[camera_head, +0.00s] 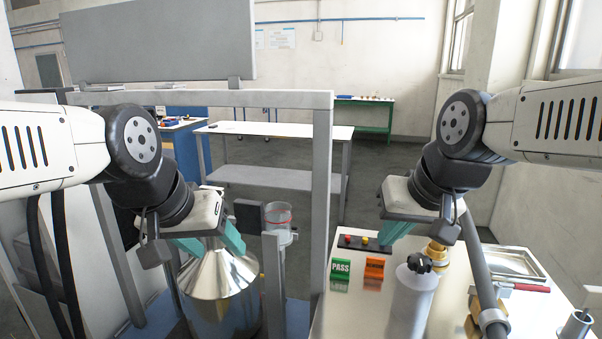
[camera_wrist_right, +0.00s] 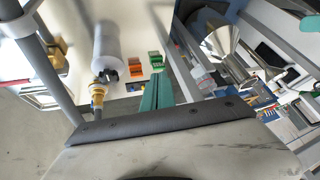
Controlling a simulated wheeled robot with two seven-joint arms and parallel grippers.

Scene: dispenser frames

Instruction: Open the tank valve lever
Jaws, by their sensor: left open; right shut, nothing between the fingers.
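A white cylindrical tank (camera_head: 411,303) stands on the right-hand table. A black knob (camera_head: 419,263) and a brass fitting (camera_head: 437,254) show at its top. In the right wrist view the tank (camera_wrist_right: 106,42) has the knob (camera_wrist_right: 108,75) and brass fitting (camera_wrist_right: 97,92) at its near end. I cannot tell which part is the valve lever. My right gripper (camera_head: 386,240) is shut and empty above the table, left of the fitting; its fingers also show in the wrist view (camera_wrist_right: 157,88). My left gripper (camera_head: 212,247) is open around the upper part of a shiny metal cone (camera_head: 220,278); contact is unclear.
Green PASS (camera_head: 341,270) and orange (camera_head: 374,268) blocks stand left of the tank. A black button box (camera_head: 364,243) sits behind them. A grey pipe (camera_head: 478,262), a red-handled item (camera_head: 530,288) and a metal tray (camera_head: 513,262) are to the right. A grey frame post (camera_head: 321,200) separates the arms.

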